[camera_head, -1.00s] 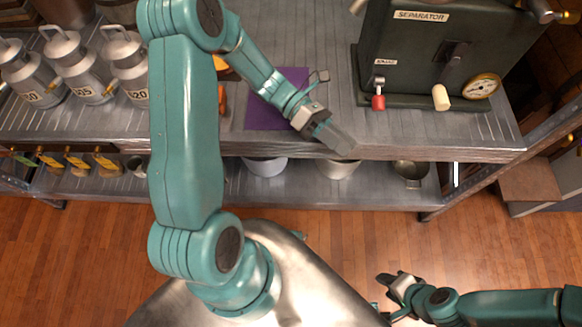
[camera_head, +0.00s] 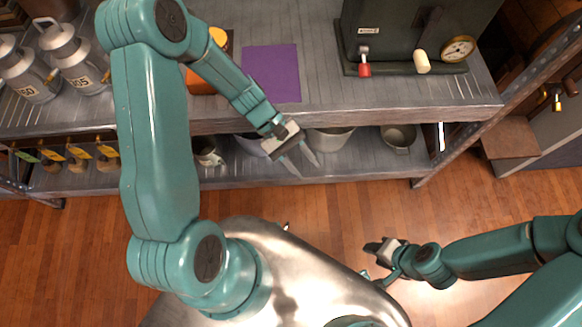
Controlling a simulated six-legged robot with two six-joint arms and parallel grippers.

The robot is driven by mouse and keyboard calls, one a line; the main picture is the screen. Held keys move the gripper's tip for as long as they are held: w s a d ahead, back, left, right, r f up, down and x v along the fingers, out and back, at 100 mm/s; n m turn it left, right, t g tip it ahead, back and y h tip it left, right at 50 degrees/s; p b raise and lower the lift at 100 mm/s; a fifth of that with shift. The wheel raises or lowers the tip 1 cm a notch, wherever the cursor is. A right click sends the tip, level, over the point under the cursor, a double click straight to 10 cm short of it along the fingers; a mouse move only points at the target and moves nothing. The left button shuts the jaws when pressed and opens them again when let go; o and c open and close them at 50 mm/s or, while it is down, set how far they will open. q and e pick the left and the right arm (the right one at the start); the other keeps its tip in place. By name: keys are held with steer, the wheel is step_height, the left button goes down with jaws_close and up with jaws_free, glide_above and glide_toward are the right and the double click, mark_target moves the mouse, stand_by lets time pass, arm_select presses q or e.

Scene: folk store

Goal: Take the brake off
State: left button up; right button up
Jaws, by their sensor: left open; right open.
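The dark green separator (camera_head: 405,45) stands on the upper shelf at the top right. On its front is a short metal lever with a red knob (camera_head: 365,70), hanging down below a small label (camera_head: 369,30) too small to read surely. To its right are a cream-knobbed handle (camera_head: 421,62) and a round gauge (camera_head: 458,48). My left gripper (camera_head: 305,165) is open and empty, in front of the shelf edge, below and left of the red knob and well apart from it. My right gripper (camera_head: 372,260) is open and empty, low over the floor side, far from the separator.
A purple mat (camera_head: 271,73) lies on the upper shelf (camera_head: 320,95) left of the separator. Metal milk cans (camera_head: 72,60) stand at the far left. Pots (camera_head: 330,140) sit on the lower shelf. A slanted metal post (camera_head: 520,95) borders the right side.

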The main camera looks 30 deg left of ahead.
arm_select(q)
steer(key=shift+s+a+f+m+y, duration=0.25)
steer(key=shift+f+m, duration=0.1)
steer(key=shift+m, duration=0.25)
steer(key=shift+s+a+f+m+y, duration=0.15)
steer(key=shift+a+f+m, duration=0.15)
steer(key=shift+m, duration=0.3)
arm_select(e)
steer(key=shift+s+a, duration=0.1)
steer(key=shift+s, duration=0.3)
arm_select(q)
steer(key=shift+d, duration=0.1)
